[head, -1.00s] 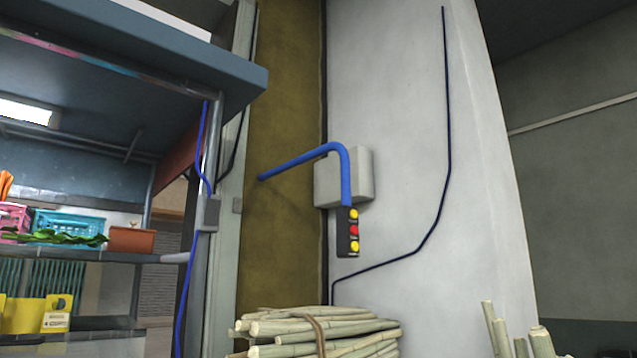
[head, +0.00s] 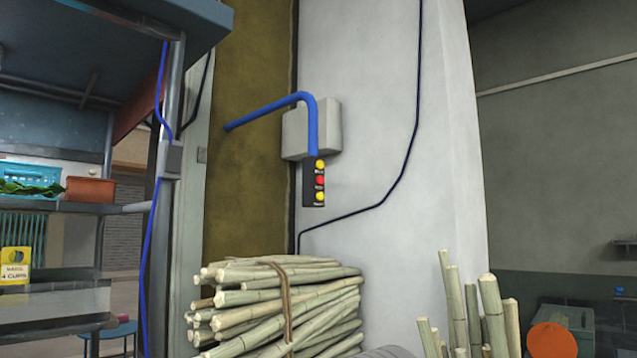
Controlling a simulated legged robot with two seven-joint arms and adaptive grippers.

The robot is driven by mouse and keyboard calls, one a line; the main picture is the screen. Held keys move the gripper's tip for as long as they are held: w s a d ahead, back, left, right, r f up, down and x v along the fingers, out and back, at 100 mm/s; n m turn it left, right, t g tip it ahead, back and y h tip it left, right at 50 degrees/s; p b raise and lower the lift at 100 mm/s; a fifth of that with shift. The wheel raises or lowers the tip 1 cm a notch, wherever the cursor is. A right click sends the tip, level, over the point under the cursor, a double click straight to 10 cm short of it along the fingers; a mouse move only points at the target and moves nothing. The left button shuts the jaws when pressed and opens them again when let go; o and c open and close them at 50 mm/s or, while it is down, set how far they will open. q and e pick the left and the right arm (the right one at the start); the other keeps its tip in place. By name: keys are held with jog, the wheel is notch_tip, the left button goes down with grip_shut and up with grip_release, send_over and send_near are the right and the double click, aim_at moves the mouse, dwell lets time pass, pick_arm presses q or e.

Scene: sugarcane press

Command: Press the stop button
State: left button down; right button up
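A small black control box (head: 314,184) hangs at the end of a bent blue pipe (head: 312,125), in front of the white wall, near the middle of the head view. On its face are three buttons in a column: a yellow one (head: 320,165) on top, a red one (head: 320,181) in the middle and a yellow one (head: 320,197) at the bottom. The labels beside them are too small to read. Neither of my grippers shows in the head view.
A tied bundle of sugarcane (head: 270,305) lies below the control box. More cane stalks (head: 490,315) stand at the lower right, beside an orange round thing (head: 552,339). A shelf (head: 75,207) with crates stands at the left.

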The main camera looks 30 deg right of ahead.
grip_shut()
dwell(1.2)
